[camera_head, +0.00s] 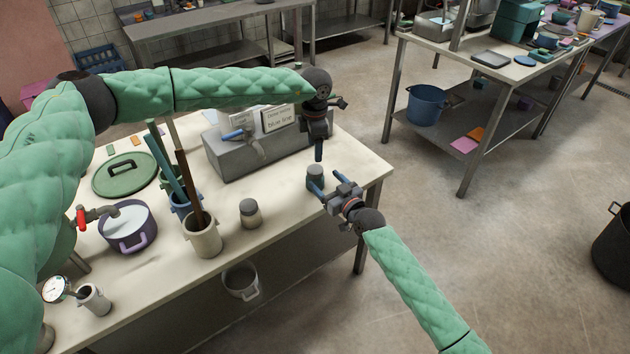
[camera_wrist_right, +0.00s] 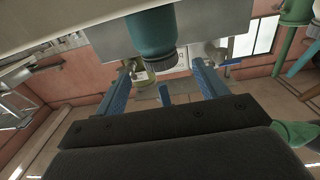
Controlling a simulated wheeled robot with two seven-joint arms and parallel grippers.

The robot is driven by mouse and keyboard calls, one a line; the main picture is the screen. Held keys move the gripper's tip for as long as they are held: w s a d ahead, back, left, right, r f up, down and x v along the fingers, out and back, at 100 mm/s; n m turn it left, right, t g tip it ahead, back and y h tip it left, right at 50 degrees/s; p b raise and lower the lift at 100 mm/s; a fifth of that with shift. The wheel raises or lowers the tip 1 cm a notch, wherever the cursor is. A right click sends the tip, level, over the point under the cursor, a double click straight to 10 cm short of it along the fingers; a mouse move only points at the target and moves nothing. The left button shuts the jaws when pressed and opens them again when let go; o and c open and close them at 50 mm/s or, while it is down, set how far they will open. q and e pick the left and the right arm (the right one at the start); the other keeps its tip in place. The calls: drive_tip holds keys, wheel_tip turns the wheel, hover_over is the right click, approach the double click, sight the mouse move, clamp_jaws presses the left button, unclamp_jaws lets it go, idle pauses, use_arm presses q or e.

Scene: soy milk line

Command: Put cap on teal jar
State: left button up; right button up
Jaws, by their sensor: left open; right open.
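The teal jar (camera_head: 315,175) stands upright near the table's right end and looks grey-teal from above. In the right wrist view the teal jar (camera_wrist_right: 150,32) appears upside down, with a dark grey band at its lower picture end; I cannot tell whether that is a cap. My right gripper (camera_head: 326,183) is open beside the jar. Its blue fingers (camera_wrist_right: 160,76) lie either side of the jar's line in the wrist view; contact is unclear. My left gripper (camera_head: 319,152) is open, pointing down just above the jar. No loose cap can be made out.
A grey block (camera_head: 225,157) with a tap and signs (camera_head: 280,117) stands behind the jar. The table (camera_head: 290,228) is clear in front.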

sight(320, 176)
drive_tip(key=shift+x, duration=3.25)
drive_tip(key=shift+f, duration=0.1)
drive_tip(key=shift+c, duration=0.4)
drive_tip(key=c, duration=1.5)
use_arm(q)
drive_tip(key=shift+s+d+f, duration=0.1)
drive_tip(key=shift+s+f, duration=0.15)
drive_tip(key=shift+f, duration=0.25)
drive_tip(key=shift+s+f, duration=0.2)
drive_tip(key=shift+f, duration=0.25)
drive_tip(key=shift+s+d+f, duration=0.15)
drive_tip(key=shift+d+f, duration=0.05)
drive_tip(key=shift+f, duration=0.05)
drive_tip(key=shift+d+h, duration=0.25)
drive_tip(key=shift+h, duration=0.05)
drive_tip(key=shift+w+a+r+n, duration=0.1)
drive_tip(key=shift+w+r+n, duration=0.15)
drive_tip(key=shift+r+n, duration=0.3)
drive_tip(key=shift+w+r+n, duration=0.25)
drive_tip(key=shift+r+n, duration=0.2)
drive_tip(key=shift+r, duration=0.05)
drive_tip(key=shift+w+a+r+n, duration=0.15)
drive_tip(key=shift+r+n, duration=0.05)
drive_tip(key=shift+n, duration=0.2)
drive_tip(key=shift+a+n, duration=0.25)
drive_tip(key=shift+n, duration=0.55)
